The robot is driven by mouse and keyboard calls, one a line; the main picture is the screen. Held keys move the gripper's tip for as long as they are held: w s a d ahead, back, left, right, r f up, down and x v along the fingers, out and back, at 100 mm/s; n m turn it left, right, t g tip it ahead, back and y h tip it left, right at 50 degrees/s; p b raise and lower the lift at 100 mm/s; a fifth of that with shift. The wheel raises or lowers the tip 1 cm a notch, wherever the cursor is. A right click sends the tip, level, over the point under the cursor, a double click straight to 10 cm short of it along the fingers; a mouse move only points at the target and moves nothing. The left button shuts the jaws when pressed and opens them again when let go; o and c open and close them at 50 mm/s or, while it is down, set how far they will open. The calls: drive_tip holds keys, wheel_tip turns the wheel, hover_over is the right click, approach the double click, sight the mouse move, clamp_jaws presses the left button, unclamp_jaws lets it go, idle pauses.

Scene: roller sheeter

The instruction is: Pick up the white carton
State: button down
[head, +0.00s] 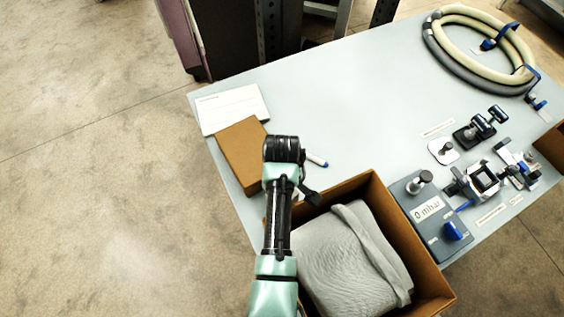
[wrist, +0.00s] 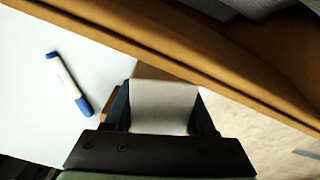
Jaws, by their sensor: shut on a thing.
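My gripper (wrist: 162,112) is shut on the white carton (wrist: 164,106) in the wrist view. The carton's plain, pale face fills the gap between the two dark fingers. In the head view my arm reaches over the table's left part, and the gripper end and the carton are hidden behind my wrist. Whether the carton touches the table cannot be told.
A brown flat box (head: 240,152) lies left of my wrist, beside a white sheet (head: 232,108). A blue-capped marker (head: 316,160) lies close by on the right. An open cardboard box (head: 376,184) with grey cloth (head: 345,262) stands at the front. The table's back middle is clear.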

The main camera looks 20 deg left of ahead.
drive_tip(key=shift+r, duration=0.15)
wheel_tip(320, 180, up, 10)
drive_tip(key=shift+w+f+b, duration=0.1)
drive_tip(key=shift+w+b, duration=0.05)
drive_tip(key=shift+b, duration=0.65)
wheel_tip(320, 180, up, 8)
drive_tip(key=p, duration=0.8)
